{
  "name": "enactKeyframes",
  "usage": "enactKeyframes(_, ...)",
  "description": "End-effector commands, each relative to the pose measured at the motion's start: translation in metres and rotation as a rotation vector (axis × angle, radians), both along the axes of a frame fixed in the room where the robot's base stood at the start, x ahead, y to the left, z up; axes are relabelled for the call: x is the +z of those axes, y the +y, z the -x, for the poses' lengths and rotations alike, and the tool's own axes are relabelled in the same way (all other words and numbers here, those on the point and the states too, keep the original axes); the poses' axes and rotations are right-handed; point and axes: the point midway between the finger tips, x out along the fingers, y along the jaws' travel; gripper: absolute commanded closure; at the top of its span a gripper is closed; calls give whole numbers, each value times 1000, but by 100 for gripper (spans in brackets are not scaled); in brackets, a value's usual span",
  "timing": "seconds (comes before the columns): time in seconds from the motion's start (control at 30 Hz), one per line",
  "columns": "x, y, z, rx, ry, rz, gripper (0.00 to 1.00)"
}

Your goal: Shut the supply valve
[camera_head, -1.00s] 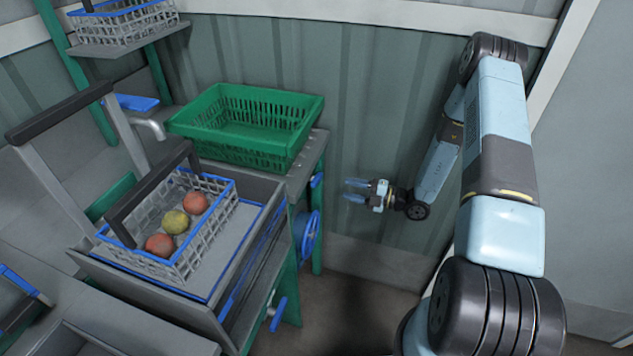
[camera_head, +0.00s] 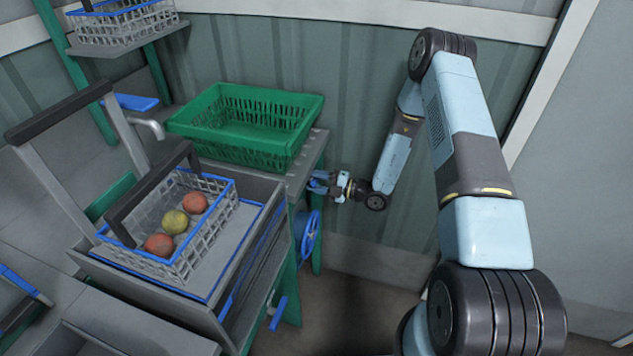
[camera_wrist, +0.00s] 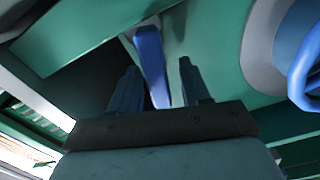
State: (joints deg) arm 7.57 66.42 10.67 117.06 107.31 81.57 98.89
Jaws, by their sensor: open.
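A blue lever handle (camera_wrist: 150,52) on the green stand shows in the wrist view, reaching down between my two fingers. My gripper (camera_wrist: 158,78) is open, with one finger on each side of the lever; I cannot tell if either touches it. In the head view my gripper (camera_head: 319,183) is at the right side of the stand, below the green crate, and hides that lever. A blue handwheel (camera_head: 311,236) sits lower on the same side; it also shows at the right edge of the wrist view (camera_wrist: 303,75). No label shows which is the supply valve.
A green crate (camera_head: 195,149) stands on the grey table above my gripper. A wire basket (camera_head: 205,236) with three fruits is at the left. Another blue lever (camera_head: 277,314) is low on the front stand. The corrugated wall (camera_head: 350,110) is behind; floor is free at right.

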Motion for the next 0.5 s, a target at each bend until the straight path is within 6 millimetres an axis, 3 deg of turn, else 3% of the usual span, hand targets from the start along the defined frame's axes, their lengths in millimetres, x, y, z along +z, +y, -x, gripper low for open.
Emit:
enactKeyframes(0.17, 0, 0, 0, 0, 0, 0, 53)
enactKeyframes(0.5, 0, 0, 0, 0, 0, 1, 85)
